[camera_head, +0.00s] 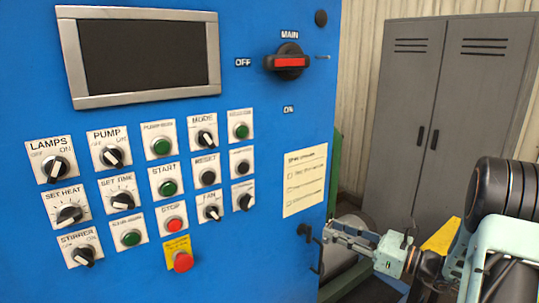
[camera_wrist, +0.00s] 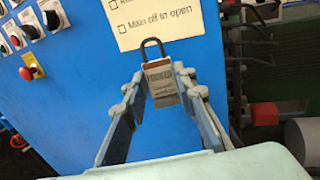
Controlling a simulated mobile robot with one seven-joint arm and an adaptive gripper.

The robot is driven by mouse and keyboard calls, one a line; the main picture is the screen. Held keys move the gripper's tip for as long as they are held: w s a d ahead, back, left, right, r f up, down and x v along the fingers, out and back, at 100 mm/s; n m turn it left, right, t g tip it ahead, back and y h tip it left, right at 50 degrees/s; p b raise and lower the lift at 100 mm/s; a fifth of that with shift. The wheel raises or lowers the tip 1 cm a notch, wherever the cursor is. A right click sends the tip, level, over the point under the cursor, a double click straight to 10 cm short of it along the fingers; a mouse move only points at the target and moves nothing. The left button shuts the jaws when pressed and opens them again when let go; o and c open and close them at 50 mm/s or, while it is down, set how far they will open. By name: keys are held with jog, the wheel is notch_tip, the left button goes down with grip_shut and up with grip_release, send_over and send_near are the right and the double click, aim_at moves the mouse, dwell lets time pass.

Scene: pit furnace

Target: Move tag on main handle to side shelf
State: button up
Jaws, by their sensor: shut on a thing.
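The tag is a small padlock-shaped piece (camera_wrist: 163,82) with a dark shackle and a grey body with an orange-brown edge. It sits upright between the fingertips of my gripper (camera_wrist: 163,88), which is shut on it. In the head view my gripper (camera_head: 332,236) is by the lower right edge of the blue cabinet, well below the main handle. The main handle (camera_head: 289,61) is a black knob with a red bar, lying level toward OFF. No tag shows hanging on it. I cannot make out the side shelf in either view.
The blue cabinet (camera_head: 255,75) carries a screen, several knobs and buttons, and a paper notice (camera_head: 305,180). A dark bent handle (camera_head: 318,256) is close to my gripper. A grey locker (camera_head: 445,100) stands behind. Pipes and a grey cylinder (camera_wrist: 302,135) are at the right.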

jog(key=s+a+f+m+t+h, duration=0.2)
jog(key=s+f+h, duration=0.1)
jog(key=f, duration=0.3)
jog(key=s+a+f+m+t+h+p, duration=0.1)
jog(key=s+a+f+m+t+h, duration=0.1)
jog(key=s+f, duration=0.3)
jog(key=shift+s+a+f+m+t+h, duration=0.2)
jog(key=shift+a+f+m+t+h, duration=0.15)
jog(key=shift+f, duration=0.2)
